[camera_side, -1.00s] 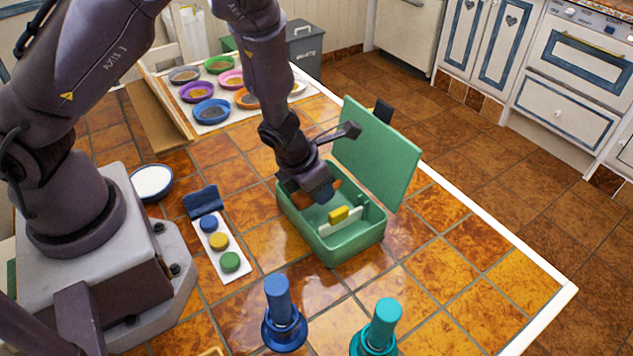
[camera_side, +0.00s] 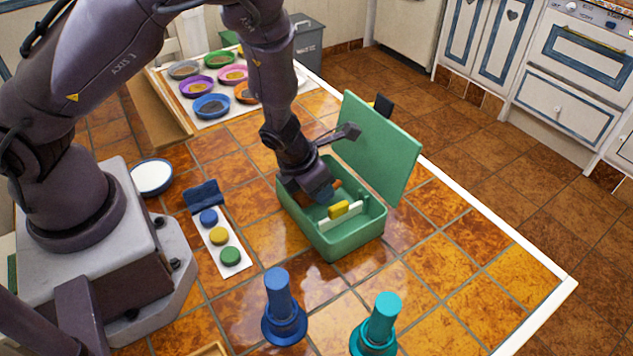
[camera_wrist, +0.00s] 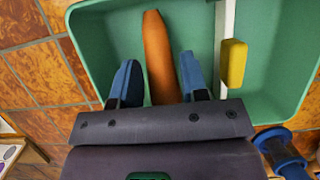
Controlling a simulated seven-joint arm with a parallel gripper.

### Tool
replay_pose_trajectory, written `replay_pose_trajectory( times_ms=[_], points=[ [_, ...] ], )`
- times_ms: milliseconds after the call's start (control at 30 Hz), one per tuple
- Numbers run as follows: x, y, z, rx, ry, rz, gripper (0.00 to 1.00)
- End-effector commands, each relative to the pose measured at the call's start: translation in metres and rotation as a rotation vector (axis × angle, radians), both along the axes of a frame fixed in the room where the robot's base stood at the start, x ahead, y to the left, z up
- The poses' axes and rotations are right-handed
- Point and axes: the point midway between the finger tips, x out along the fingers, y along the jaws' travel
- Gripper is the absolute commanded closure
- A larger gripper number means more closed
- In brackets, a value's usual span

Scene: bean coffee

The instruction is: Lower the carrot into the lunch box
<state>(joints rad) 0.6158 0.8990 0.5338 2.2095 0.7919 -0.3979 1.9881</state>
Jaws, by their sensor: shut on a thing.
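The green lunch box (camera_side: 345,246) stands on the tiled table with its lid (camera_side: 380,150) raised at the back right. A white divider (camera_side: 353,214) with a yellow block (camera_side: 338,209) on it splits the inside. My gripper (camera_side: 322,194) is down at the box's far-left compartment. In the wrist view, the orange carrot (camera_wrist: 158,55) lies between the two blue fingers of my gripper (camera_wrist: 157,80), within the box walls (camera_wrist: 90,40). The side view shows only a bit of the carrot (camera_side: 336,187) behind the fingers. Whether it touches the box floor cannot be told.
A white strip with blue, yellow and green buttons (camera_side: 219,237) lies left of the box. Blue (camera_side: 280,305) and teal (camera_side: 380,325) stamp-like objects stand in front. Several coloured bowls (camera_side: 212,106) sit at the back. The table right of the box is clear.

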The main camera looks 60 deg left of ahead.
Motion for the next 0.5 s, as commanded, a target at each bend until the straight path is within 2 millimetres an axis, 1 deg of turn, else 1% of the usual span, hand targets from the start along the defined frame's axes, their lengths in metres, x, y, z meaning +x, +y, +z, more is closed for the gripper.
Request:
replay_pose_trajectory(
  times_ms=[500],
  points=[
    [-0.0001, -0.0001, -0.0079, 0.000, 0.000, -0.001, 1.00]
  ],
)
